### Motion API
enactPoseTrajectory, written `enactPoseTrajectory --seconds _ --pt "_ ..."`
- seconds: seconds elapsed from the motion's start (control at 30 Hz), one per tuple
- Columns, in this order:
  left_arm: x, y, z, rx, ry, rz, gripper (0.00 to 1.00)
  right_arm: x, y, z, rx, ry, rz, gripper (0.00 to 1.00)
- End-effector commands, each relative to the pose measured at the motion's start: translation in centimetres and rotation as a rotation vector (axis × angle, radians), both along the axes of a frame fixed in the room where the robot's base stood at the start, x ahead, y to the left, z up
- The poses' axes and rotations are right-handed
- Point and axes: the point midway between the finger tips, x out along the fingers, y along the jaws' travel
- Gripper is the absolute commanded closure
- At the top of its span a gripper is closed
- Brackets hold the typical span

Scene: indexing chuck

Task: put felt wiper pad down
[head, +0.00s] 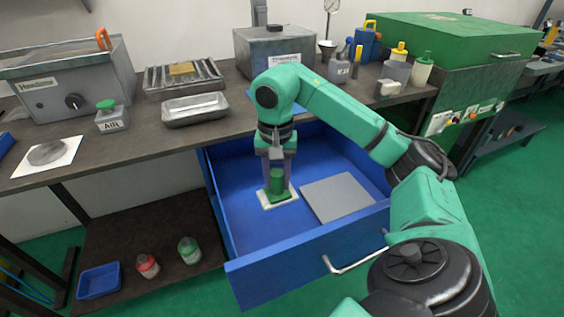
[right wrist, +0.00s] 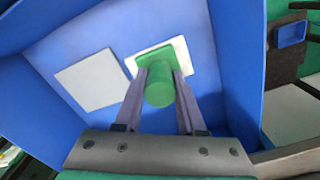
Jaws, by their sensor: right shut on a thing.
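The felt wiper pad (head: 268,200) is a whitish square with a green block and a green round handle (head: 277,183) on top. It is inside the open blue drawer (head: 243,219), toward its left side. My right gripper (head: 277,172) points down and is shut on the green handle. In the right wrist view the fingers (right wrist: 160,88) hold the handle from both sides, with the pad (right wrist: 182,49) beyond them. The pad is at or just above the drawer floor; I cannot tell if it touches. My left gripper is not in view.
A flat grey plate (head: 339,197) lies in the drawer to the right of the pad. The bench (head: 140,140) behind carries a metal tray (head: 195,110) and several bottles. The drawer walls surround the gripper. Bare blue floor shows in front of the pad.

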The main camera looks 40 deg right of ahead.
Motion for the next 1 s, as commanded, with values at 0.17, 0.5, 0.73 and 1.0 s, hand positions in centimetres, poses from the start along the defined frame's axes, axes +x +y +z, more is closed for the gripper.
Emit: enactPoseTrajectory --seconds 0.17,0.5,0.73,1.0 --pt "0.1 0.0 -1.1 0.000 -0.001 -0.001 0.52 -0.2 -0.1 -6.2 -0.001 0.006 0.000 1.00" --pt "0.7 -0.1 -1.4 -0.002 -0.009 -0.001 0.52 0.0 0.0 -12.3 0.001 0.002 -0.001 1.00" --pt "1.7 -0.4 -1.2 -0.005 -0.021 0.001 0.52 0.1 0.0 -13.9 0.000 -0.003 -0.001 1.00" --pt "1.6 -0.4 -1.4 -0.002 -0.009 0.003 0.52 0.0 0.0 -14.2 -0.001 -0.002 -0.001 0.57"
